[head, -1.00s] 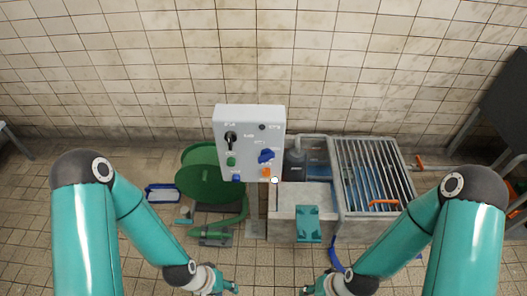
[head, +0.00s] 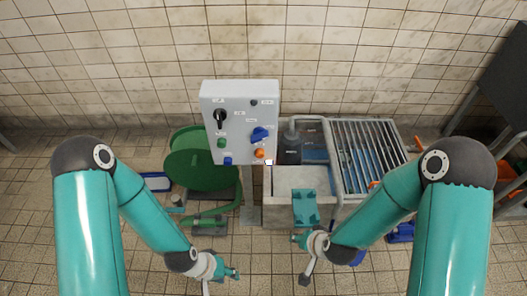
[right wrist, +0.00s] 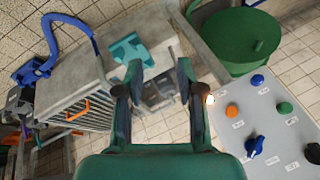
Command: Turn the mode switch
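A light grey control panel (head: 240,122) stands against the tiled wall, left of centre in the head view. It carries a black rotary switch (head: 220,119) at upper left and a blue rotary knob (head: 260,134) at right. I cannot read which label marks the mode switch. In the right wrist view the panel (right wrist: 275,122) is at lower right, with the blue knob (right wrist: 255,146) and the partly cut-off black switch (right wrist: 313,153). My right gripper (right wrist: 158,75) is open and empty, apart from the panel. My left gripper (head: 223,283) is low in front, apart from the panel, its fingers spread.
The panel also has a green button (head: 221,143), a blue button (head: 227,161) and an orange button (head: 260,153). A green hose reel (head: 190,155) stands left. A concrete basin (head: 280,215) with a metal grate (head: 365,150) stands right. Floor in front is open.

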